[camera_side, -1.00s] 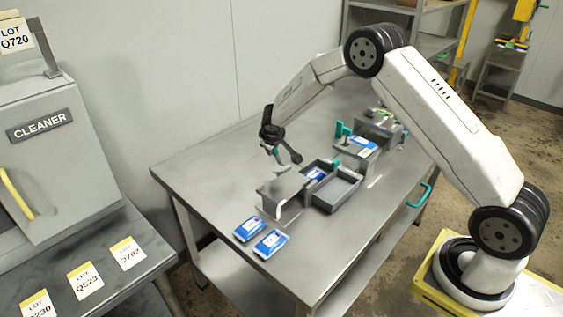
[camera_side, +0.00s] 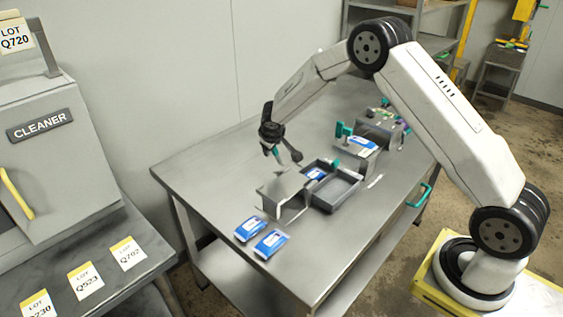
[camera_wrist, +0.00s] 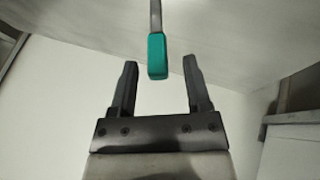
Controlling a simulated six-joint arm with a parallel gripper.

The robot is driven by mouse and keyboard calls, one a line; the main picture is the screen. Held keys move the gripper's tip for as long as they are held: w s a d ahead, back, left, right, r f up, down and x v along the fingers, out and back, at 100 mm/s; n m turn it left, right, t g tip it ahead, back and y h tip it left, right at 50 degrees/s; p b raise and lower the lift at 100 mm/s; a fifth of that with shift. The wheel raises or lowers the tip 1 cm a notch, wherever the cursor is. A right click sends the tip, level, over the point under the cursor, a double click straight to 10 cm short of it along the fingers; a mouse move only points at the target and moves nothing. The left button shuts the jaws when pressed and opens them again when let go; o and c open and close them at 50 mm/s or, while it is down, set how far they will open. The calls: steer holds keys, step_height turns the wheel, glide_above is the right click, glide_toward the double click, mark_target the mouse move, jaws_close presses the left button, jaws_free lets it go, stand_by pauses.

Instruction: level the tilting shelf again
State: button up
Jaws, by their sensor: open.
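My gripper (camera_side: 283,152) is open above the far left part of the steel table. In the wrist view its two dark fingers (camera_wrist: 160,88) point up, with nothing held between them. A teal grip (camera_wrist: 157,56) on a thin grey rod shows ahead, roughly between the fingertips; contact is not visible. A grey box-like stand (camera_side: 285,190) with a flat top is below my gripper in the side view. I cannot tell for certain which part is the tilting shelf, or its angle.
A dark divided tray (camera_side: 338,190) holding a blue pouch (camera_side: 316,174) stands beside the stand. Two blue pouches (camera_side: 250,229) (camera_side: 270,243) lie near the table's front left. Another pouch (camera_side: 362,145) and teal-handled fixtures (camera_side: 343,130) are at the right. The front right tabletop (camera_side: 345,240) is clear.

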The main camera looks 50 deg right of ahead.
steer(key=v, duration=0.6)
steer(key=shift+r, duration=0.2)
steer(key=shift+s+a, duration=0.1)
steer(key=s+a+r+g+y, duration=0.1)
steer(key=s+a, duration=0.3)
steer(key=s, duration=1)
steer(key=s+a+m+g+y, duration=0.1)
steer(key=s+a+y, duration=0.2)
steer(key=s, duration=1.1)
steer(key=shift+a+r, duration=0.35)
steer(key=shift+a, duration=0.55)
